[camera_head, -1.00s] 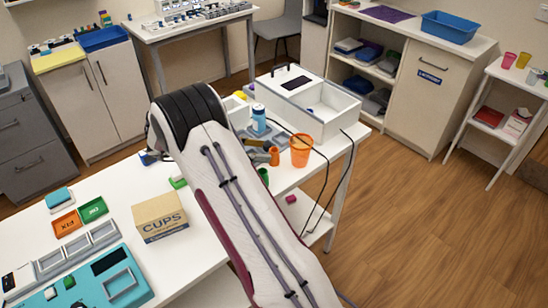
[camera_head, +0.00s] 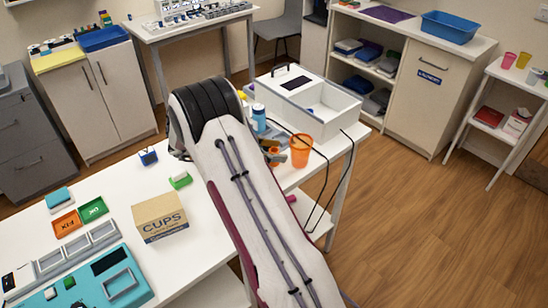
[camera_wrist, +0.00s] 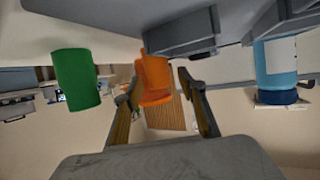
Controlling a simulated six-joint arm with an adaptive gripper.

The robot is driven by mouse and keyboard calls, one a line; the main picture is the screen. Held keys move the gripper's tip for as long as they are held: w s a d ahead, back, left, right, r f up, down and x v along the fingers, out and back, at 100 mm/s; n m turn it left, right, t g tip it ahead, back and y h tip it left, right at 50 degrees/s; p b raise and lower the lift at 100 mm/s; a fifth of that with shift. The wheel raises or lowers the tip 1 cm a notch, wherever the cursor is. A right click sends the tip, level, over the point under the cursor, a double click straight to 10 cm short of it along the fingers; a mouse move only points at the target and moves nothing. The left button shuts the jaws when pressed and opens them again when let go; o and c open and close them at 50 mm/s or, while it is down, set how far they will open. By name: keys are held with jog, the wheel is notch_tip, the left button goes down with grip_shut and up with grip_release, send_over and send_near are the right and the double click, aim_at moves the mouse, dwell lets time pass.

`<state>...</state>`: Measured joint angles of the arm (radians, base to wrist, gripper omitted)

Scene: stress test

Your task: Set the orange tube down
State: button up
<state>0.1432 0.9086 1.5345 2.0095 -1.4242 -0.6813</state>
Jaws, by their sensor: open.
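The orange tube (camera_wrist: 153,82) shows in the wrist view, which looks upside down, between the two fingers of my gripper (camera_wrist: 159,78). The fingers are spread, with a gap visible at the right finger; contact at the left cannot be told. The tube's end meets a grey block-like fixture (camera_wrist: 180,35) at the top of the picture; whether it rests on it is unclear. In the head view a small orange piece, probably the tube, shows beside my arm (camera_head: 272,158), which hides most of the gripper there.
A green cylinder (camera_wrist: 76,80) and a blue bottle (camera_wrist: 275,65) flank the tube in the wrist view. An orange cup (camera_head: 301,151) stands close by at the table's right edge. A white bin (camera_head: 330,108) is behind. A cups box (camera_head: 160,218) stands left of my arm.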

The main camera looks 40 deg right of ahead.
jog(key=shift+c, duration=0.3)
jog(key=c, duration=1)
jog(key=shift+c, duration=0.2)
jog(key=shift+r, duration=0.15)
notch_tip(320, 180, up, 10)
dwell(0.5)
